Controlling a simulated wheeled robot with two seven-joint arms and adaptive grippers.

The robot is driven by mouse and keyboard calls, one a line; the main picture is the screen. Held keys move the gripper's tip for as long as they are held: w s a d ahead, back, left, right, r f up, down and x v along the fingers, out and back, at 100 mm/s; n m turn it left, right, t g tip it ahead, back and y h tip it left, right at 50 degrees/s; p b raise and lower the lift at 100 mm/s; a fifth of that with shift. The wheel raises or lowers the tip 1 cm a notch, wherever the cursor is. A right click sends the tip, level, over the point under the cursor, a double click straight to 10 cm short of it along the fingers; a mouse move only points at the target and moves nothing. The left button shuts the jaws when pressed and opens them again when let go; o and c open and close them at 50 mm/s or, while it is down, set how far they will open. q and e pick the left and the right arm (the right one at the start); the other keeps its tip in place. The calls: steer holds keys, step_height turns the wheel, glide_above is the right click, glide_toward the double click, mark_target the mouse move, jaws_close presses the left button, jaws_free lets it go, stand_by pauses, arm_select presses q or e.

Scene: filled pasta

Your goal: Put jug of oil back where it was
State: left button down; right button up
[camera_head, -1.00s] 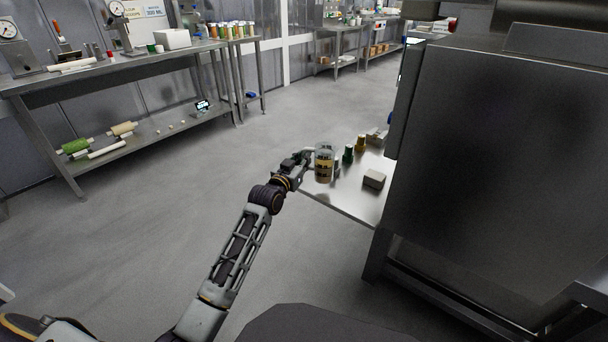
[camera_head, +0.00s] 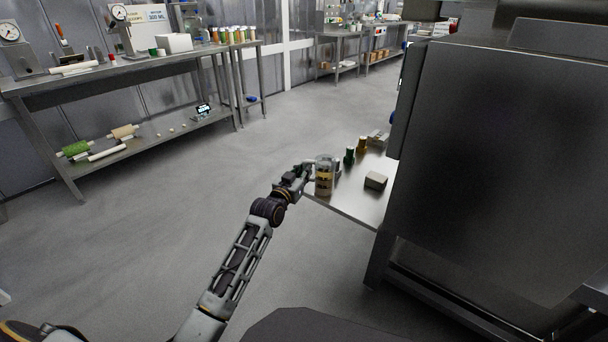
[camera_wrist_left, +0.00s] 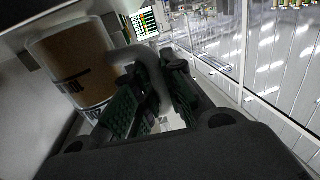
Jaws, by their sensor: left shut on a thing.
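The jug of oil (camera_head: 324,180) is a clear jug with amber contents and a dark-lettered label. In the head view it is upright at the left edge of the steel table (camera_head: 352,203); I cannot tell whether its base touches the top. In the left wrist view the jug (camera_wrist_left: 76,66) fills the upper left, with its pale handle running between the fingers. My left gripper (camera_head: 306,172), also in the left wrist view (camera_wrist_left: 158,92), is shut on the handle from the left side. My right gripper is not in view.
On the same table are a green-capped jar (camera_head: 349,156), an amber jar (camera_head: 362,145) and a small beige block (camera_head: 375,180). A large steel cabinet (camera_head: 500,160) stands at the right. A long workbench (camera_head: 120,75) stands at the left, with open floor between.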

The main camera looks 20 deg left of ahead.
arm_select(q)
steer(key=shift+f, duration=0.15)
stand_by(0.3)
steer(key=c, duration=1.5)
jaws_free()
steer(key=shift+s, duration=0.1)
steer(key=shift+s+a+p, duration=0.1)
steer(key=shift+s+p, duration=0.2)
steer(key=shift+s, duration=0.3)
steer(key=s+a+p, duration=0.1)
steer(key=s+p, duration=0.2)
steer(key=s, duration=0.7)
steer(key=shift+s+a, duration=0.25)
steer(key=shift+a, duration=0.05)
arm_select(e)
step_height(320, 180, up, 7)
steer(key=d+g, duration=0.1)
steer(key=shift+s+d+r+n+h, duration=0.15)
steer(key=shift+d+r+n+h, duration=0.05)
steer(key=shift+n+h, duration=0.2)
